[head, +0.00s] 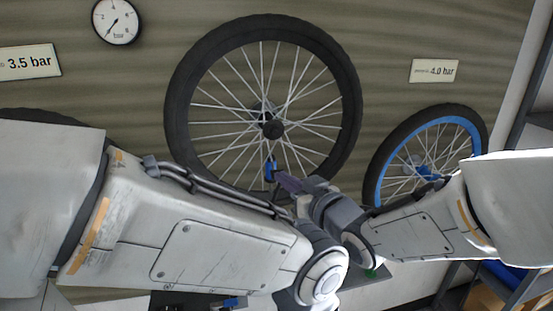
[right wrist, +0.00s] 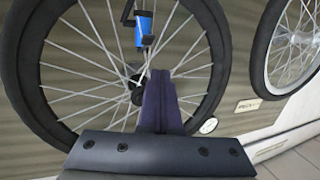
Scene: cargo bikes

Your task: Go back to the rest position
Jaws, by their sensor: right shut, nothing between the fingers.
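My right gripper (head: 288,183) reaches in from the right, in front of the lower part of the large black-tyred wheel (head: 177,95). Its purple fingers are shut with nothing between them. They also show shut in the right wrist view (right wrist: 168,95), overlapping the spokes near the hub. A small blue and black fitting (head: 271,169) sits at the wheel's lower spokes, close to the fingertips in the head view. In the right wrist view the fitting (right wrist: 144,30) is apart from the fingers. My left arm crosses the lower left; its gripper does not show.
A smaller wheel with a blue rim (head: 375,165) is at the right. A round gauge (head: 116,22), a 3.5 bar sign (head: 30,62) and a 4.0 bar sign (head: 434,71) are on the wall. A dark rack post (head: 530,85) stands at the far right. My two forearms are close together low in the middle.

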